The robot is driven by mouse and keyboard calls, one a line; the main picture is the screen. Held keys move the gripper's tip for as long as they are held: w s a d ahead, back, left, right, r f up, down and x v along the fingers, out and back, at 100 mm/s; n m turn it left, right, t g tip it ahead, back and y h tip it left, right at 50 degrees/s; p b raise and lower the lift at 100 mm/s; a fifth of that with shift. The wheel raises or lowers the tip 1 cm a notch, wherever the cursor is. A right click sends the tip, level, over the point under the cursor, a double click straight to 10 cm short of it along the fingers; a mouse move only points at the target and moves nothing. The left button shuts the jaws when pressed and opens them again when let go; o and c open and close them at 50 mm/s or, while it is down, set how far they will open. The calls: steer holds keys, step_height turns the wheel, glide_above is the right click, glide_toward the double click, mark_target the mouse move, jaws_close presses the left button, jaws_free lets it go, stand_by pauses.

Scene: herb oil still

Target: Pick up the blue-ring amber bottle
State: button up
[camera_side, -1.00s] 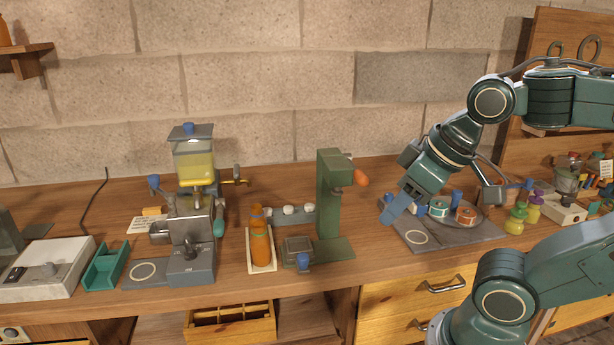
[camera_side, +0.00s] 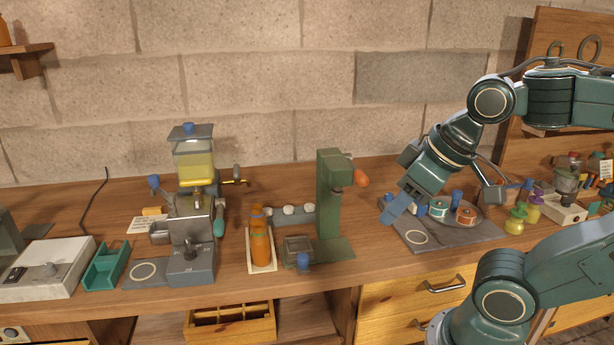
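Amber-orange bottles (camera_side: 261,248) stand upright, one behind another, on a small cream tray (camera_side: 263,269) near the middle of the bench. A small patch of blue (camera_side: 268,211) shows near the top of the rear one; which bottle carries a blue ring is too small to tell for certain. My gripper (camera_side: 392,213) is well to the right of the bottles, tilted down and left with its blue finger above the grey board. I see it edge-on, so its opening is hidden, and I see nothing clearly held.
A green press (camera_side: 332,205) stands between the bottles and my gripper. The still with yellow liquid (camera_side: 195,165) is left of the bottles, with a teal tray (camera_side: 106,266) beyond. A grey board (camera_side: 455,242) with round tins lies below my gripper.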

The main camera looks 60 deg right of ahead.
steer(key=shift+o, duration=0.4)
steer(key=o, duration=0.6)
steer(key=shift+c, duration=0.2)
steer(key=shift+w+r, duration=0.1)
